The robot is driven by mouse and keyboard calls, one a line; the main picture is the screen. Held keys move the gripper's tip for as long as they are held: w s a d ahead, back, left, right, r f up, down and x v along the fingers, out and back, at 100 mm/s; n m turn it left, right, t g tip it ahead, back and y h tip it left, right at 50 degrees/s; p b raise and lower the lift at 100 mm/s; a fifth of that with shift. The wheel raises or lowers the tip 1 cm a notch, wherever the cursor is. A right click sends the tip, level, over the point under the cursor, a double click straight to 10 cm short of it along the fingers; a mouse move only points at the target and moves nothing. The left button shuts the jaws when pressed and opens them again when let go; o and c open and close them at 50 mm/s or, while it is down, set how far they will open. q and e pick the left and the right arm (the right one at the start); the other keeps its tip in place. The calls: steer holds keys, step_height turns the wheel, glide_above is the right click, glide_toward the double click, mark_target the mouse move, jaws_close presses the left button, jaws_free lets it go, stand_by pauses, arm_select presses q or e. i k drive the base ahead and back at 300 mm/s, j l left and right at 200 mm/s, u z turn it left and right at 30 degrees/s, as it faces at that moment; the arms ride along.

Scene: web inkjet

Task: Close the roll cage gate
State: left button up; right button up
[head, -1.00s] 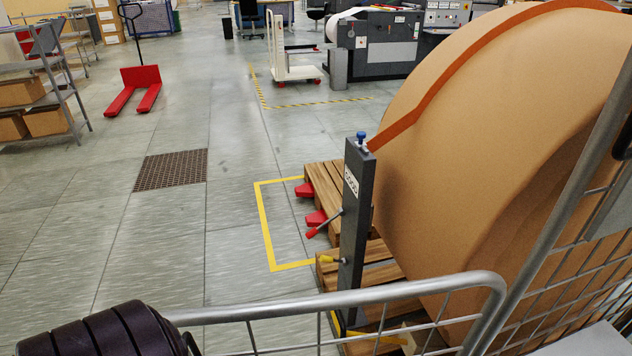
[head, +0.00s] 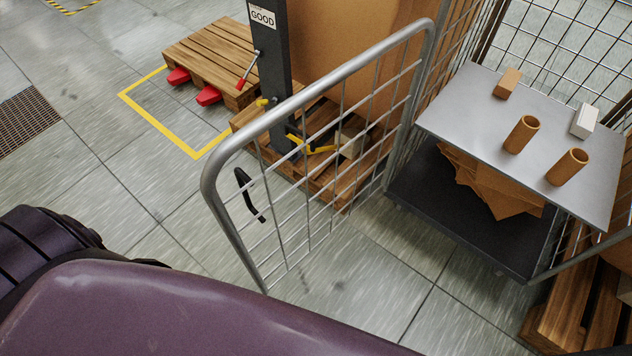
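The roll cage gate (head: 318,148) is a grey tube frame with wire mesh. It stands open, swung out to the left from the cage's near left upright. A black handle or latch (head: 250,195) hangs on its free-end side. The roll cage (head: 440,205) has a grey shelf (head: 470,115) and a dark base deck, and its front is uncovered. A purple arm of mine crosses the bottom of the head view, below the gate. Neither gripper shows, so their states are hidden.
On the shelf are two brown tubes (head: 521,134), a brown block (head: 507,83) and a white box (head: 584,120). Flattened cardboard (head: 490,184) lies on the deck. A dark post (head: 270,65) and wooden pallets (head: 212,50) stand behind the gate. Floor at left is clear.

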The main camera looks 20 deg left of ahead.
mark_target(226, 148)
steer(key=k+j+z, duration=0.25)
steer(key=j, duration=0.2)
steer(key=k+j+z, duration=0.1)
steer(key=j+z, duration=0.15)
steer(key=j, duration=0.15)
steer(key=k+j+z, duration=0.25)
steer(key=i+j+z, duration=0.15)
steer(key=j+z, duration=0.2)
steer(key=j, duration=0.6)
steer(key=j+z, duration=0.4)
steer(key=j, duration=0.5)
steer(key=k+j+z, duration=0.1)
steer(key=j, duration=0.45)
steer(key=k+j+z, duration=0.1)
steer(key=k, duration=0.25)
steer(key=k+j+z, duration=0.1)
steer(key=k+j, duration=0.2)
